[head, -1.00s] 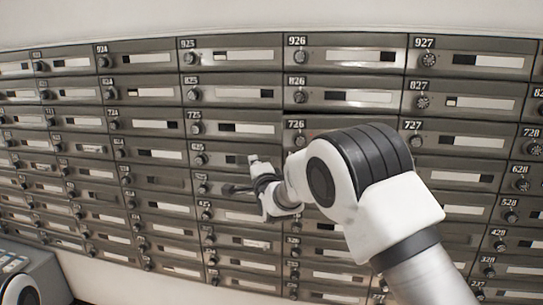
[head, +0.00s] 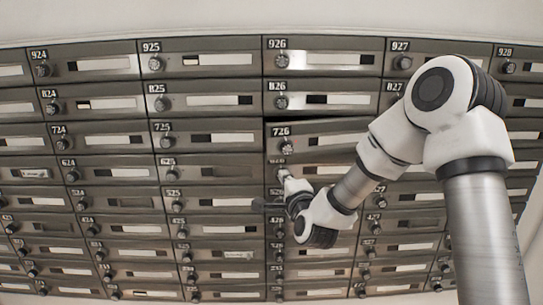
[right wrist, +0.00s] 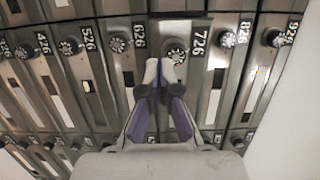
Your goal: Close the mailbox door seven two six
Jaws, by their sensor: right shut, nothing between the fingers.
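Mailbox door 726 (head: 325,138) is a dark metal panel with a pale label strip and a round knob. In the head view it stands slightly proud, with a dark gap along its top edge. It also shows in the right wrist view (right wrist: 206,72), where its knob is just beyond my fingertips. My right gripper (head: 284,175) is below the 726 number plate in the head view, near its left end. In the right wrist view the gripper (right wrist: 160,68) has its fingers together and empty, over the 626–726 boundary. I cannot tell whether it touches the door. My left gripper is out of view.
Rows of similar mailbox doors fill the wall, including 826 (head: 325,98) above and 725 (head: 205,138) to the left. My right arm covers part of the doors on the right. A bare pale wall (head: 250,20) lies above the boxes.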

